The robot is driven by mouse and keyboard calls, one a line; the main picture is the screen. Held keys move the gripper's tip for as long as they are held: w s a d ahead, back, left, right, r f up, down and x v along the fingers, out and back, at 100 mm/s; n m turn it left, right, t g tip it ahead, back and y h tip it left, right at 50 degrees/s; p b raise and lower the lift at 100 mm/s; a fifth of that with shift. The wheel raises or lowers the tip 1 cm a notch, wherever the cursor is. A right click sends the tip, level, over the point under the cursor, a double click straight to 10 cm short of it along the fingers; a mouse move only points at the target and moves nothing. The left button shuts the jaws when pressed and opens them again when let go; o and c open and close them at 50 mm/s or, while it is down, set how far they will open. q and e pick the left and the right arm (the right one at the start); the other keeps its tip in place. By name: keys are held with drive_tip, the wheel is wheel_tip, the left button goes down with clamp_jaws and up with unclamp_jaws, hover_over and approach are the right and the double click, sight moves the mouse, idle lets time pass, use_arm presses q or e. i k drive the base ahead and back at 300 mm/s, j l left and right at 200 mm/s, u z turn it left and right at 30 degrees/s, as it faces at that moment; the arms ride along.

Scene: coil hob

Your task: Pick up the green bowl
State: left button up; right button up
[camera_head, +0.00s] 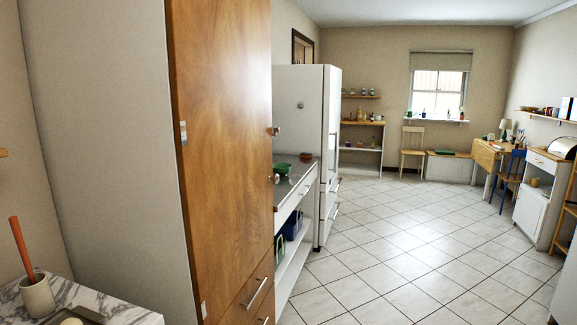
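A green bowl (283,169) sits on the grey top of a low white counter (301,182), just past the tall wooden cabinet. Its left part is cut off from sight by the cabinet's edge and knobs. Neither of my grippers shows in the head view.
A tall wooden cabinet (222,130) stands between me and the counter. A small reddish bowl (306,156) sits farther back on the counter, before a white fridge (310,120). A marble worktop (95,300) with a cup (37,296) is at lower left. The tiled floor (420,245) on the right is clear.

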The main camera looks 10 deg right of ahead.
sight(281, 170)
drive_tip(key=i+l, duration=0.9)
drive_tip(key=i, duration=0.15)
drive_tip(key=i+l, duration=0.9)
drive_tip(key=i, duration=0.15)
drive_tip(key=i+l+z, duration=0.35)
drive_tip(key=i, duration=0.2)
drive_tip(key=i+l+z, duration=0.3)
drive_tip(key=i, duration=0.25)
drive_tip(key=i+z, duration=0.35)
drive_tip(key=i, duration=0.2)
drive_tip(key=i+u, duration=0.3)
drive_tip(key=i+l+u, duration=0.2)
drive_tip(key=i+u, duration=0.15)
drive_tip(key=i+l+u, duration=0.3)
drive_tip(key=i, duration=0.1)
